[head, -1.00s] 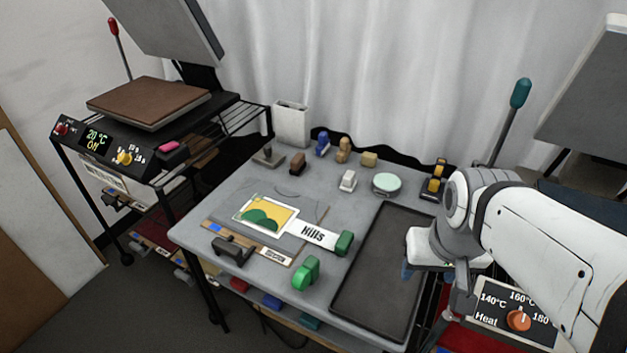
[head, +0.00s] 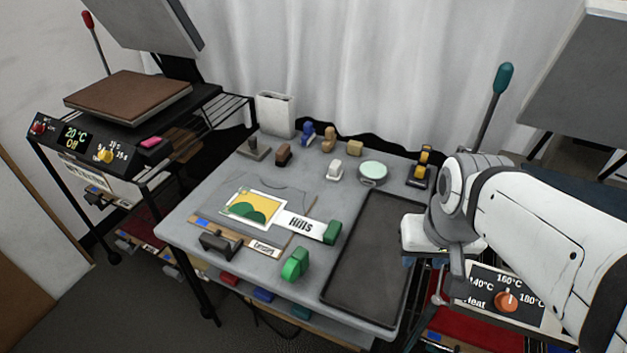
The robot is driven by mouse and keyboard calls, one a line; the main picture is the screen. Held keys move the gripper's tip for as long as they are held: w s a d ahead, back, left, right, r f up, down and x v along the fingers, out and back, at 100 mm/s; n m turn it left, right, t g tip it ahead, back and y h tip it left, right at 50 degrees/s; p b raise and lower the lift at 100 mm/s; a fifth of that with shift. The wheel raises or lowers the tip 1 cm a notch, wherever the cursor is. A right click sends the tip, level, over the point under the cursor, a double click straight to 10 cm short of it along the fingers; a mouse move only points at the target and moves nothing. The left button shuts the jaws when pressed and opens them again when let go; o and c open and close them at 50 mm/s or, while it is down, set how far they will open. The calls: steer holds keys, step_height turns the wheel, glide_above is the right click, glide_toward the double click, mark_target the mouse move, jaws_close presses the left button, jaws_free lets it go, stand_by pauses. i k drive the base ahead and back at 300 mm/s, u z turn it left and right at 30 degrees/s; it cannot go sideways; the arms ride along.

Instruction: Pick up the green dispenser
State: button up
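A green dispenser (head: 295,264) stands on the front part of the grey table (head: 205,208), left of the dark tray. A second green piece (head: 332,232) sits at the right end of a white strip marked "Hills" (head: 300,223). My white arm reaches in from the right. Its wrist is beyond the tray's right edge, well apart from the green dispenser. My gripper (head: 438,290) seems to hang below the wrist, small and partly hidden. I cannot make out its fingers or whether it holds anything.
A dark empty tray (head: 372,265) fills the table's right side. A dark grey handled tool (head: 220,243) lies left of the dispenser. Small blocks, a round tin (head: 373,172) and a white bin (head: 276,114) stand farther back. A heat press (head: 128,95) is at left.

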mark_target(299, 261)
steer(key=z, duration=0.5)
steer(key=k, duration=1.7)
steer(key=u, duration=0.9)
steer(key=i, duration=1.65)
steer(key=u, duration=0.1)
